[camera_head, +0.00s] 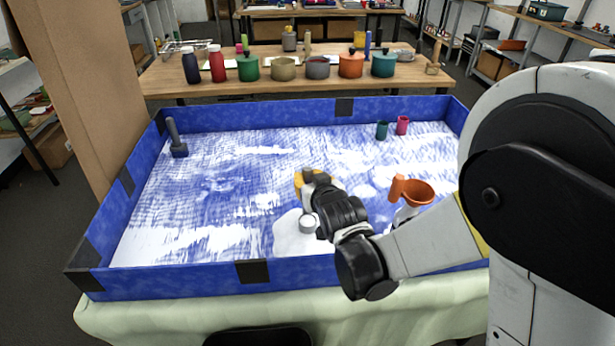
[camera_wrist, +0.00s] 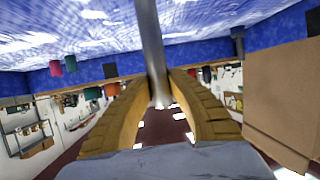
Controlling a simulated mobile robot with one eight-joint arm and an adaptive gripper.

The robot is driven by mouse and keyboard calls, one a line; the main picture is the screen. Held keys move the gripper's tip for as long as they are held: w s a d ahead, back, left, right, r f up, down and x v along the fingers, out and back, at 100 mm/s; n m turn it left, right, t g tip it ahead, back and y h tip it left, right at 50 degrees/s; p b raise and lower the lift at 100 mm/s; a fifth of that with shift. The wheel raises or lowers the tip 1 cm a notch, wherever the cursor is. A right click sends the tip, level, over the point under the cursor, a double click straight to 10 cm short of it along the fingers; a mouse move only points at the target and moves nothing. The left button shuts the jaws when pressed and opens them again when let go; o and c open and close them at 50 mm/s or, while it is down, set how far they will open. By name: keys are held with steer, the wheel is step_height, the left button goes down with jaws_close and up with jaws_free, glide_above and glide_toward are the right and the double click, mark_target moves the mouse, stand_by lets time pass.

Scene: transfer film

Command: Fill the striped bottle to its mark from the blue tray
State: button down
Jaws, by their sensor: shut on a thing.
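My gripper (camera_head: 301,181) is over the front middle of the blue tray (camera_head: 205,277), with its orange fingers showing. In the wrist view my fingers are shut on a grey metallic rod (camera_wrist: 148,35). A small pale grey cup-like piece (camera_head: 308,224) shows just below my gripper; I cannot tell whether it joins the rod. An orange funnel (camera_head: 417,191) with a stubby handle stands right of my gripper. A white shape (camera_head: 403,216) under it may be the bottle; my arm hides much of it, and no stripes or mark can be made out.
White material lies unevenly over the tray floor. A dark grey upright tool (camera_head: 177,140) stands at the tray's left. A green cup (camera_head: 382,130) and a pink cup (camera_head: 402,125) stand at the back right. Behind, a wooden table (camera_head: 300,83) carries pots and bottles.

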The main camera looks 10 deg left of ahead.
stand_by(0.5)
step_height(320, 180, up, 16)
steer(key=p, duration=1.1)
steer(key=shift+p, duration=0.3)
steer(key=shift+f, duration=0.15)
